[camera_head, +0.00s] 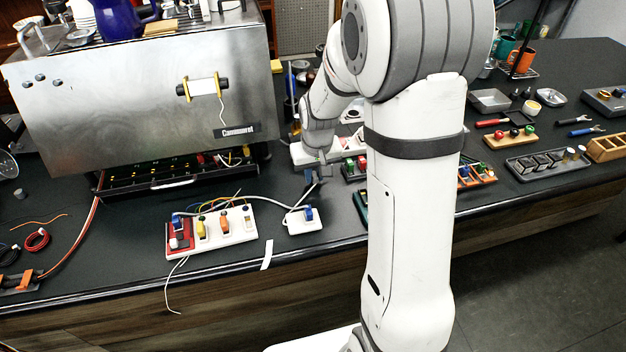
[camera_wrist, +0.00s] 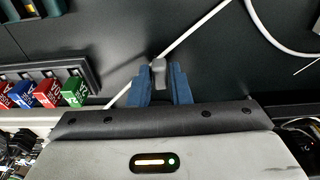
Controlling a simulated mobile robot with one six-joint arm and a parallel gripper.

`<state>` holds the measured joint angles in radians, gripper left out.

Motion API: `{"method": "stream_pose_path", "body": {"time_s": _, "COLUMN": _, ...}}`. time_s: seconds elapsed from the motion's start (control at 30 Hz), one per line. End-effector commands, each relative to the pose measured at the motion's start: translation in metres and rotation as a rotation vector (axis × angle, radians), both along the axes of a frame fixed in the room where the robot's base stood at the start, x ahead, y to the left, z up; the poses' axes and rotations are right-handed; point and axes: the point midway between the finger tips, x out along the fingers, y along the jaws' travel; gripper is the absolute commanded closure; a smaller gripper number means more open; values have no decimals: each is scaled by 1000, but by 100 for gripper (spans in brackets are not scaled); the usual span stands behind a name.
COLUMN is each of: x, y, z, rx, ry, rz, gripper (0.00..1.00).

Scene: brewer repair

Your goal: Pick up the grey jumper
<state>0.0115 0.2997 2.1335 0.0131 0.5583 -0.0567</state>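My gripper (camera_head: 311,177) hangs over the dark counter, between the white socket board and the jumper rack. In the wrist view its two blue fingers (camera_wrist: 160,82) are close together, with the small grey jumper (camera_wrist: 158,68) between their tips. The fingers appear to press on both its sides, and its lower part is hidden by them. A white cable runs behind the jumper and fingers. In the head view the jumper is too small to make out.
A white board with coloured switches (camera_head: 222,229) and a small white block with a blue switch (camera_head: 304,220) lie near the front edge. The steel brewer (camera_head: 140,100) stands at left. Trays and tools fill the right.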

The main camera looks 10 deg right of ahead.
Motion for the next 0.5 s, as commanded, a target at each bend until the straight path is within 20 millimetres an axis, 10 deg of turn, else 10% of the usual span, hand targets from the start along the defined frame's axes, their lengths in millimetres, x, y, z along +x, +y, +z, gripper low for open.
{"method": "stream_pose_path", "body": {"time_s": 0.5, "x": 0, "y": 1, "z": 1, "rx": 0, "ry": 0, "rz": 1, "gripper": 100}}
